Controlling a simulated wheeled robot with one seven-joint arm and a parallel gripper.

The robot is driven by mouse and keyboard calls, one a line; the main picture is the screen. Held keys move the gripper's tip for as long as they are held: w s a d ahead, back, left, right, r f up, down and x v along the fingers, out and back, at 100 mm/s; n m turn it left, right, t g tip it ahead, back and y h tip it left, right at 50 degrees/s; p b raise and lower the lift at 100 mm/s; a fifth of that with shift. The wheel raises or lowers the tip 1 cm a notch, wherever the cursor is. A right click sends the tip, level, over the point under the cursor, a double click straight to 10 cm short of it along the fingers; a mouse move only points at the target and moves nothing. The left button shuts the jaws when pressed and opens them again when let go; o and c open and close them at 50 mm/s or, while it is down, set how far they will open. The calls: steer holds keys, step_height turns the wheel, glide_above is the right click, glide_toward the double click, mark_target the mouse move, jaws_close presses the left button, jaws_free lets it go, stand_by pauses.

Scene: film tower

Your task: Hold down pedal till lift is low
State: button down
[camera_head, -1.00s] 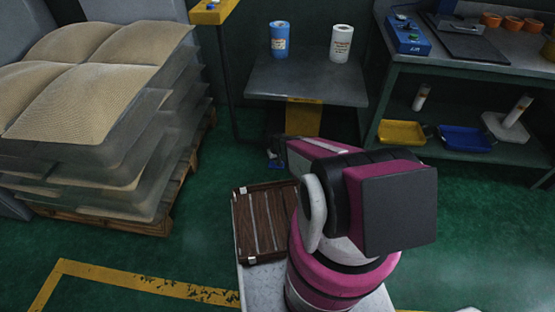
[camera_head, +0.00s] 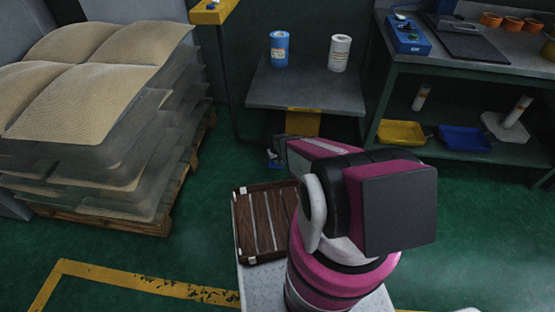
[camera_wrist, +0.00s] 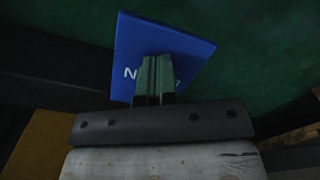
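The lift is a grey platform (camera_head: 330,92) on a yellow column (camera_head: 304,122), in the head view's upper middle. The pedal (camera_wrist: 190,47) is a blue plate with white lettering, partly hidden by my fingers in the wrist view. In the head view a small blue part (camera_head: 272,163) shows beside my arm, low before the lift. My gripper (camera_wrist: 155,78) has its fingers together over the pedal's middle, seemingly touching it. The fingers hold nothing.
A pallet (camera_head: 150,222) of stacked sacks stands at the left. A workbench (camera_head: 460,58) with a lower shelf of yellow and blue trays stands at the right. A brown slatted case (camera_head: 262,222) lies before my arm. Green floor is open at the front left.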

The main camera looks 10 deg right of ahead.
steer(key=shift+r, duration=3.05)
steer(key=s+r, duration=0.7)
steer(key=r, duration=0.5)
steer(key=s+r+m, duration=0.1)
steer(key=s+r, duration=0.6)
steer(key=r, duration=0.5)
steer(key=s+r+m, duration=0.1)
steer(key=s+r, duration=0.6)
steer(key=r, duration=0.6)
steer(key=shift+s, duration=0.15)
